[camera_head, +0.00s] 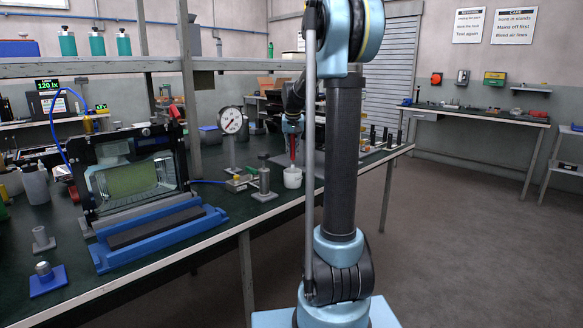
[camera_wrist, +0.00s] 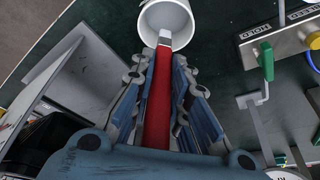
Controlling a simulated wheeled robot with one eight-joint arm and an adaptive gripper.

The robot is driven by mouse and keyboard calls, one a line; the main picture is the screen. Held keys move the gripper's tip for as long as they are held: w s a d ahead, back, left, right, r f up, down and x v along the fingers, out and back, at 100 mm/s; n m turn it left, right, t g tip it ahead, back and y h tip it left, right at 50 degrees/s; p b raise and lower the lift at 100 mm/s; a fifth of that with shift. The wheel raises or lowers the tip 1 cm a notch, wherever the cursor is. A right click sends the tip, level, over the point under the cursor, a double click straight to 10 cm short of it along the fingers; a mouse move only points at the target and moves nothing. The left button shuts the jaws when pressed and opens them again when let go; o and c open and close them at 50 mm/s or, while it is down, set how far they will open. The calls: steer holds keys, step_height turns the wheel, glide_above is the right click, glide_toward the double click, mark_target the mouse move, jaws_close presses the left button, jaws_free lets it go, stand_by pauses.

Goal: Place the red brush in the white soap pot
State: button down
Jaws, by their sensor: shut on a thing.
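The red brush (camera_wrist: 160,95) is held lengthwise between the fingers of my gripper (camera_wrist: 165,75) in the wrist view. Its pale tip points toward the white soap pot (camera_wrist: 147,21) and overlaps the pot's opening in that view. In the head view the red brush (camera_head: 293,147) hangs upright below my gripper (camera_head: 293,132), just above the white soap pot (camera_head: 292,178) on the dark green bench top. I cannot tell whether the tip is inside the rim or above it. My gripper is shut on the brush.
A dial gauge (camera_head: 231,121) on a stand and a small metal post (camera_head: 264,185) stand left of the pot. A floodlight housing in a clear-fronted rig (camera_head: 133,180) sits further left on the bench. A green-handled fixture (camera_wrist: 267,60) is right of the pot in the wrist view.

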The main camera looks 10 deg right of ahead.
mark_target(293, 136)
steer(key=shift+s+f, duration=0.1)
steer(key=shift+f, duration=2.6)
steer(key=c, duration=1.5)
jaws_free()
steer(key=shift+f, duration=0.1)
steer(key=shift+c, duration=0.2)
steer(key=v, duration=1.2)
steer(key=shift+s, duration=0.25)
steer(key=s+f+n, duration=0.1)
steer(key=s+f, duration=0.2)
steer(key=s, duration=0.7)
steer(key=s+f, duration=0.4)
steer(key=s, duration=0.7)
steer(key=s+f+n+g, duration=0.1)
steer(key=s+f, duration=1.4)
steer(key=s, duration=0.4)
steer(key=shift+s+f+y, duration=0.25)
steer(key=shift+y, duration=0.05)
